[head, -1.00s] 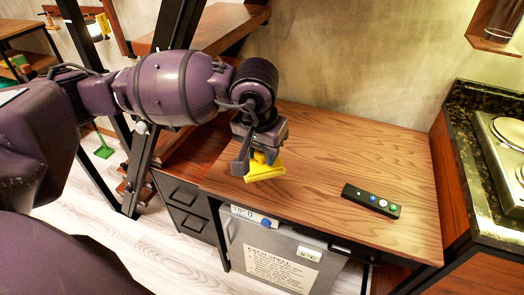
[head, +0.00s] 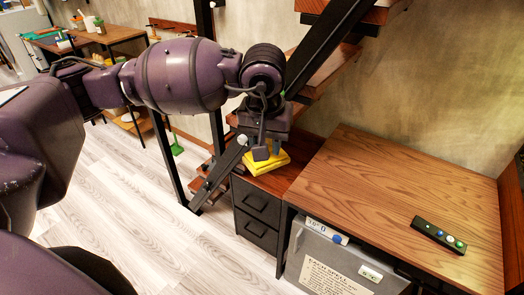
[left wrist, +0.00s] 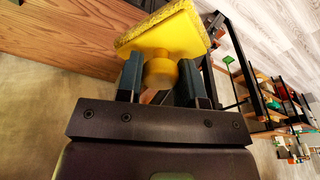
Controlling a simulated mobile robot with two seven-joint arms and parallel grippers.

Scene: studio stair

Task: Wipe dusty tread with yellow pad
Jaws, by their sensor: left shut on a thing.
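My left gripper (head: 262,149) is shut on the yellow pad (head: 268,165), in front of the stair's dark metal beam in the head view. In the left wrist view the gripper (left wrist: 160,80) clasps the round yellow knob on the back of the pad (left wrist: 165,33), whose rough face points away. Red-brown stair treads show in the head view: an upper tread (head: 372,12) and a middle tread (head: 308,76). Lower treads are partly hidden behind the beam and my arm. I cannot tell which tread is dusty. My right gripper is not in view.
A wooden desk (head: 395,190) with a remote (head: 438,235) stands right of the pad. A dark drawer unit (head: 257,205) is below the pad, beside a grey box with a printed label (head: 335,275). The slanted metal beam (head: 215,180) is close to my gripper. Pale floor (head: 130,215) lies open at left.

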